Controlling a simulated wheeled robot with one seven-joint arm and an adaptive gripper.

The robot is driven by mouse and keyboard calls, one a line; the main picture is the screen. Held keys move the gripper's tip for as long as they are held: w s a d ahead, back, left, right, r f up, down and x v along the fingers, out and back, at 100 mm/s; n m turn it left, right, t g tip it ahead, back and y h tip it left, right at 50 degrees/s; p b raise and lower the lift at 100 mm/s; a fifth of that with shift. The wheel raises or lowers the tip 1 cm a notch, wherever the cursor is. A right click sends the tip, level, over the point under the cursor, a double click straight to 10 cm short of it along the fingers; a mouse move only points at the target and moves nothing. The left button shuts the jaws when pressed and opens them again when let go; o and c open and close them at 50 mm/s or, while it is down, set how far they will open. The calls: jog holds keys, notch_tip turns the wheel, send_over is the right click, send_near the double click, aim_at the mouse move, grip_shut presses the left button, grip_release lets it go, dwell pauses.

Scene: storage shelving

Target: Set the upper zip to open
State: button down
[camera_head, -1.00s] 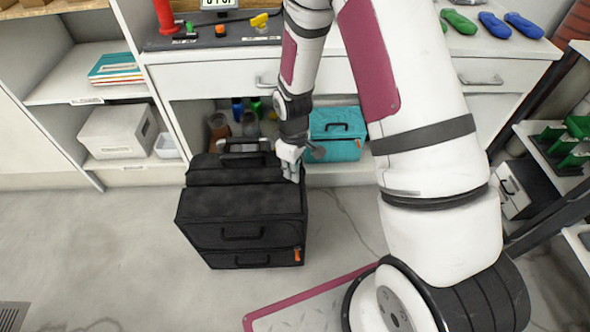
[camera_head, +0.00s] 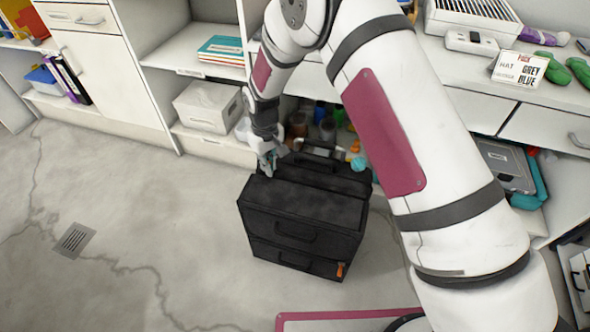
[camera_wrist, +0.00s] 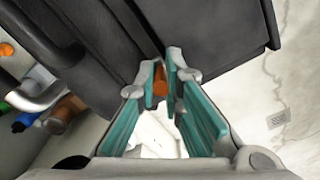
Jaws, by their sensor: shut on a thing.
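The black bag (camera_head: 300,222) stands upright on the floor, with a carry handle on top and front handles. My gripper (camera_head: 268,168) is at its upper left back corner in the head view. In the wrist view my gripper (camera_wrist: 161,82) is shut on a small orange zip pull (camera_wrist: 159,80) at a seam between two dark panels of the bag (camera_wrist: 215,35). The upper zip's pull is hidden by the fingers in the head view. Another orange pull, the lower zip pull (camera_head: 340,269), hangs at the lower right front of the bag.
Open shelves behind hold a white box (camera_head: 207,105), books (camera_head: 221,49) and several bottles close behind the bag. A counter (camera_head: 470,80) runs along the back right. The floor (camera_head: 130,200) left of the bag is clear, with a drain grate (camera_head: 73,240).

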aim_at(259, 170)
jog(key=shift+w+a+f, duration=0.1)
jog(key=shift+w+a, duration=0.05)
jog(key=shift+a, duration=0.7)
jog(key=shift+w+a+f, duration=0.1)
jog(key=shift+w+a, duration=0.05)
jog(key=shift+a, duration=0.7)
jog(key=c, duration=1.7)
grip_release()
jog(key=shift+a, duration=0.15)
jog(key=shift+w+d+r, duration=0.1)
jog(key=shift+w+d, duration=0.05)
jog(key=shift+d, duration=0.05)
jog(key=shift+r, duration=0.25)
notch_tip(259, 170, up, 12)
jog(key=shift+f, duration=0.25)
